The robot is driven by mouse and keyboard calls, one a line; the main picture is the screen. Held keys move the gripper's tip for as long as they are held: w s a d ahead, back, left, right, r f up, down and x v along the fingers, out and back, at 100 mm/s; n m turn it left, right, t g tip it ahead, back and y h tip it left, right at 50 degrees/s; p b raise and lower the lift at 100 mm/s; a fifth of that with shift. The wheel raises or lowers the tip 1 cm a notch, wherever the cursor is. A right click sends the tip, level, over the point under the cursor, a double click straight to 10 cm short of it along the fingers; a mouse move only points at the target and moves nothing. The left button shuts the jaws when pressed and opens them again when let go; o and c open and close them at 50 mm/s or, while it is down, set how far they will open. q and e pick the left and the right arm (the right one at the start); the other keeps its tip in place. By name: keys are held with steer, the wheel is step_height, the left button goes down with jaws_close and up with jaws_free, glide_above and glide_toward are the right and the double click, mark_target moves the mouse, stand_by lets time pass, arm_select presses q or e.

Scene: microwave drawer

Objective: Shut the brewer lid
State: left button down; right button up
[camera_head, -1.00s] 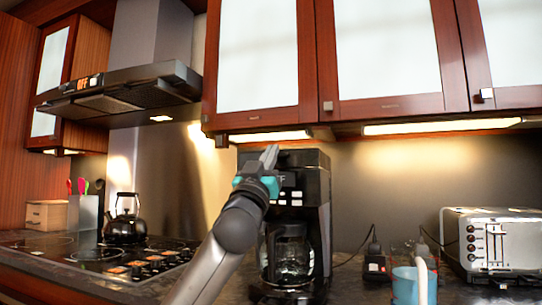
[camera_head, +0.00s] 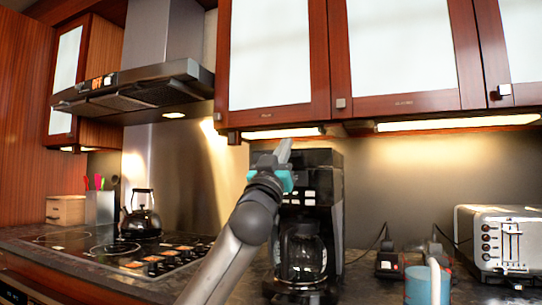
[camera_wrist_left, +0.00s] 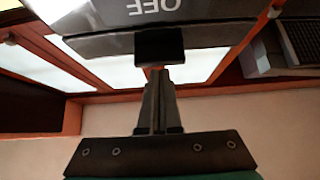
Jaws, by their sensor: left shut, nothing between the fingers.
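The black coffee brewer (camera_head: 325,190) stands on the counter in the head view, with a glass carafe (camera_head: 303,250) in its lower part. Its dark top, where the lid (camera_head: 322,156) is, lies under the wall cabinets; I cannot tell how far open the lid is. My left gripper (camera_head: 285,148) is shut and empty in front of the brewer's upper front. I cannot tell whether the fingertips touch the tab. My right gripper is out of view.
Wall cabinets (camera_head: 400,55) hang close above the brewer. A toaster (camera_head: 500,240) and a blue mug (camera_head: 420,288) are to the right. A kettle (camera_head: 142,220) and cooktop (camera_head: 110,250) are to the left, under a range hood (camera_head: 140,85).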

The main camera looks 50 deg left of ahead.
arm_select(q)
steer(key=s+d+f+p, duration=0.1)
steer(key=s+d+f, duration=0.2)
steer(key=s, duration=0.4)
steer(key=shift+d+f, duration=0.35)
steer(key=shift+d, duration=0.25)
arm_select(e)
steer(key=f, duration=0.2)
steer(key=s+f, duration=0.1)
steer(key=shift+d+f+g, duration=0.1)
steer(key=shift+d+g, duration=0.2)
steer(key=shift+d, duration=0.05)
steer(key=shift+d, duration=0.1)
